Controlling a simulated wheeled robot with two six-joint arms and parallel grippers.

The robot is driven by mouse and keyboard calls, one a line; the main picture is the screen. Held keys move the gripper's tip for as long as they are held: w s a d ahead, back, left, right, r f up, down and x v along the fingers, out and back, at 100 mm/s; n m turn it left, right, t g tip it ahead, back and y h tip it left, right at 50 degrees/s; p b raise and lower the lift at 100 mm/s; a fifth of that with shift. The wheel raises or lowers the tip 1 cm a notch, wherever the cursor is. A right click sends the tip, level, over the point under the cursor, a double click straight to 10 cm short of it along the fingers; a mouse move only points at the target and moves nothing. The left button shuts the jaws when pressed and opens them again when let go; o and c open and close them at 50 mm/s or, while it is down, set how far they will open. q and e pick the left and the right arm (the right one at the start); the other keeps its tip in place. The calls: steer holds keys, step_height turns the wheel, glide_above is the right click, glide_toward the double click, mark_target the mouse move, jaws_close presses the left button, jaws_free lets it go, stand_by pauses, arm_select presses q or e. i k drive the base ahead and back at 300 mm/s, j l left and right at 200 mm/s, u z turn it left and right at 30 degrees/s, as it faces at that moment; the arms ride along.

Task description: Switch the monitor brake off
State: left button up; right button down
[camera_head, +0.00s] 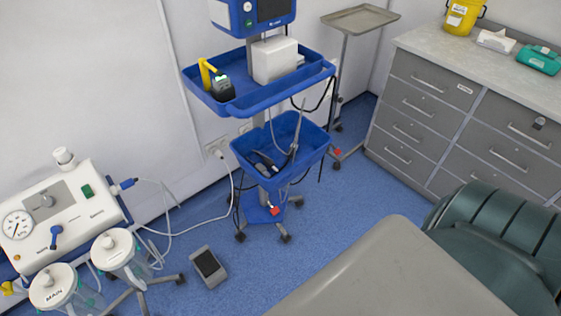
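The monitor (252,12) sits at the top of a blue wheeled stand, its upper part cut off by the frame edge. The stand has a blue upper tray (232,108) and a blue lower basket (318,150). At its foot is a blue base with several dark castors (285,239). A small red brake tab (275,211) shows low on the front castor leg; it is too small to tell its position. Neither of my grippers is in view.
A suction unit (75,195) with canisters stands at left, and a grey pedal (208,267) lies on the floor. A white cable runs to the wall. A grey padded surface (390,275) fills the lower right. Blue floor (235,285) is free before the stand.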

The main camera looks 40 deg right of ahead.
mark_target(275, 209)
steer(key=k+l, duration=0.1)
steer(key=l, duration=0.3)
steer(key=k+l, duration=0.1)
steer(key=l, duration=0.35)
steer(key=k+l, duration=0.15)
steer(key=l, duration=0.25)
steer(key=k+l+u, duration=0.1)
steer(key=l, duration=0.3)
steer(key=k+l, duration=0.1)
steer(key=l, duration=0.35)
steer(key=k+l, duration=0.15)
steer(key=l, duration=0.25)
steer(key=k+l, duration=0.1)
steer(key=l, duration=0.3)
steer(key=i+u, duration=0.2)
steer(key=i, duration=0.35)
steer(key=i+l+u, duration=0.2)
steer(key=i, duration=0.3)
steer(key=i+l+u, duration=0.2)
steer(key=i, duration=0.35)
